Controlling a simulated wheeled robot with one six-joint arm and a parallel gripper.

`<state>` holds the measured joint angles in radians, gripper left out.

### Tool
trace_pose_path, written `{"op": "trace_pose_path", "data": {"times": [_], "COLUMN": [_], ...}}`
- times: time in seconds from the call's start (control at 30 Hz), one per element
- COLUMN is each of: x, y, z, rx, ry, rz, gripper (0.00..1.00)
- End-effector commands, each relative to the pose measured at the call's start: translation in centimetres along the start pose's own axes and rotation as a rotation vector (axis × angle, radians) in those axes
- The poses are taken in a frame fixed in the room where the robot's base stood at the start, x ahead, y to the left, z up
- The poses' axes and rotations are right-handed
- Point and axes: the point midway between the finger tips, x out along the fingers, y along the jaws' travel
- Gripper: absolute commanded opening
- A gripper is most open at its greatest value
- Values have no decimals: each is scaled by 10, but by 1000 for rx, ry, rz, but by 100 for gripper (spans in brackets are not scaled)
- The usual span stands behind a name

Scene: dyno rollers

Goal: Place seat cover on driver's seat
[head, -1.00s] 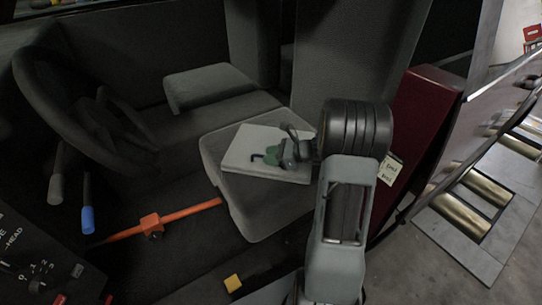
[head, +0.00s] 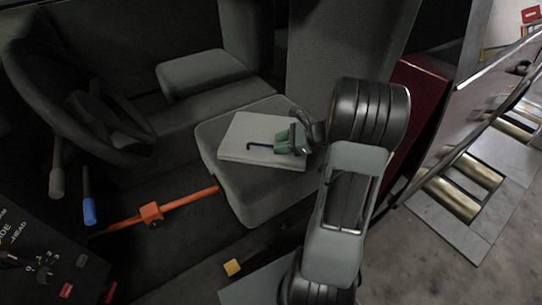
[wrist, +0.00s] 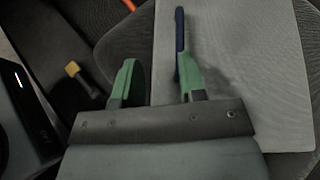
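The seat cover (head: 240,135) is a flat light-grey pad. It lies on the near seat cushion (head: 258,194), a little askew, with the cushion showing around it. I cannot tell whether a finger touches the cover.
A steering wheel (head: 75,95) and a blue-tipped lever (head: 88,208) are at left. An orange bar (head: 185,201) runs across the floor to the seat. A second seat (head: 205,75) is behind. A dark red panel (head: 412,85) stands at right.

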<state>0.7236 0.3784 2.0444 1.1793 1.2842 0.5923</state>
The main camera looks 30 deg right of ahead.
Motion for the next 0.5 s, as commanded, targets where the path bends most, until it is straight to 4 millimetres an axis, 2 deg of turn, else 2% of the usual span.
{"op": "trace_pose_path", "data": {"times": [0.03, 0.1, 0.2, 0.3, 0.4, 0.5], "x": [8, 20, 29, 27, 20, 12], "y": [15, 45, 92, 130, 156, 172], "z": [16, 34, 54, 66, 72, 77], "rx": [-97, -283, -613, -958, -1281, -1553], "ry": [46, 135, 271, 386, 478, 548], "rz": [65, 187, 382, 561, 712, 827], "gripper": [38, 38, 38, 38, 38, 38]}}
